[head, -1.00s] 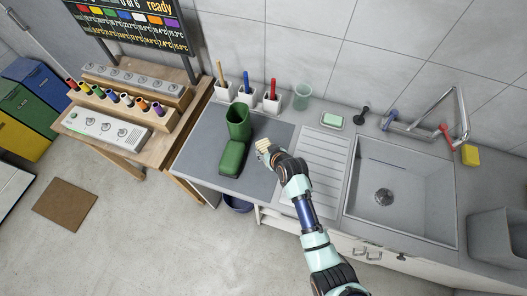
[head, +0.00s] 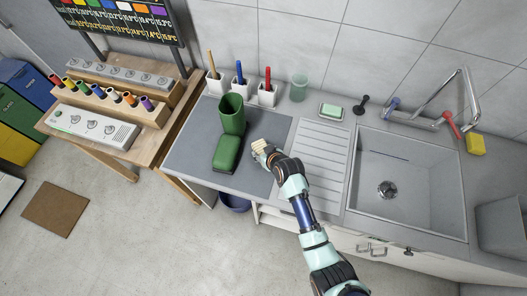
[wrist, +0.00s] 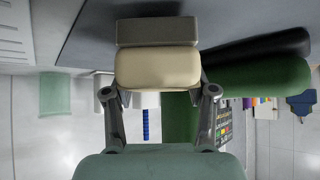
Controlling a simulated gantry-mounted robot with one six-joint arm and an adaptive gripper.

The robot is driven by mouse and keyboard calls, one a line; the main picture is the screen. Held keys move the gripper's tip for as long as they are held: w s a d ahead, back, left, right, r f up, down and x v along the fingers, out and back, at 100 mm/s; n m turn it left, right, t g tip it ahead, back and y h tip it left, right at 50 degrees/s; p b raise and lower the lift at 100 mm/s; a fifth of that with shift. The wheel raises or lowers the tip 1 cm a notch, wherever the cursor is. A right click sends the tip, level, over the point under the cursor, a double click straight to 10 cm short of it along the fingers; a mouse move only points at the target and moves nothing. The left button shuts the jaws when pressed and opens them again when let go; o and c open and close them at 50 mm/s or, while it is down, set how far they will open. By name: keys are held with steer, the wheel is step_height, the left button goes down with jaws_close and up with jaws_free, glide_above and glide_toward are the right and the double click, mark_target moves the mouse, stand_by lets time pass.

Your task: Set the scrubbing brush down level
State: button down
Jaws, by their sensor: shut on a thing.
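The scrubbing brush (head: 258,147) is small, with a cream block and a grey part beyond it. In the wrist view the cream block (wrist: 157,70) sits between the two fingers of my gripper (wrist: 159,88), which is shut on it. The grey part (wrist: 157,32) is on the side away from my palm, close to the dark grey mat (head: 190,155). I cannot tell whether it touches the mat. In the head view my gripper (head: 265,152) is over the mat's right part, right of the green boot.
The green boot (head: 228,150) stands close to the left of the brush. White holders with coloured handles (head: 240,93) stand behind. The ribbed drainboard (head: 318,155) and sink (head: 410,205) are to the right. The mat's left part is clear.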

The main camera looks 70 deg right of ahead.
steer(key=shift+f+b, duration=0.45)
steer(key=shift+f, duration=0.2)
steer(key=shift+c, duration=1.3)
jaws_free()
steer(key=v, duration=1.2)
